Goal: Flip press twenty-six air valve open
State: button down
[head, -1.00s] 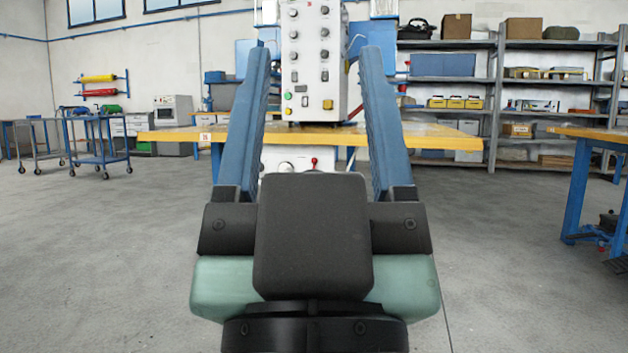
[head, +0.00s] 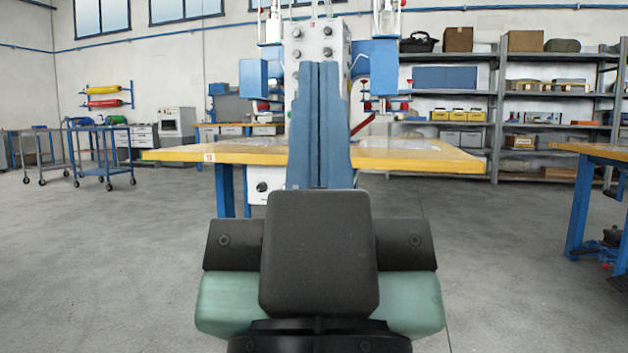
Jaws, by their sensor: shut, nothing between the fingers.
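My gripper (head: 318,66) points away from me in the middle of the head view, its two blue fingers shut together with nothing between them. Beyond it stands a press with a white control column (head: 335,42) of knobs and blue side housings, on a yellow-topped table (head: 400,158). A white box (head: 264,184) with a dark round knob sits under the table's front edge. My fingers hide the box's right part and much of the control column. No air valve can be made out. A small number tag (head: 209,157) on the table edge is too small to read surely.
A second workbench (head: 590,150) with blue legs stands at the right. Blue trolleys (head: 100,150) stand at the left. Loaded shelves (head: 520,90) line the back wall. The grey floor (head: 130,260) between me and the table is clear.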

notch_tip(320, 180, up, 28)
jog(key=p, duration=2.6)
jog(key=shift+r, duration=0.1)
jog(key=shift+w, duration=0.1)
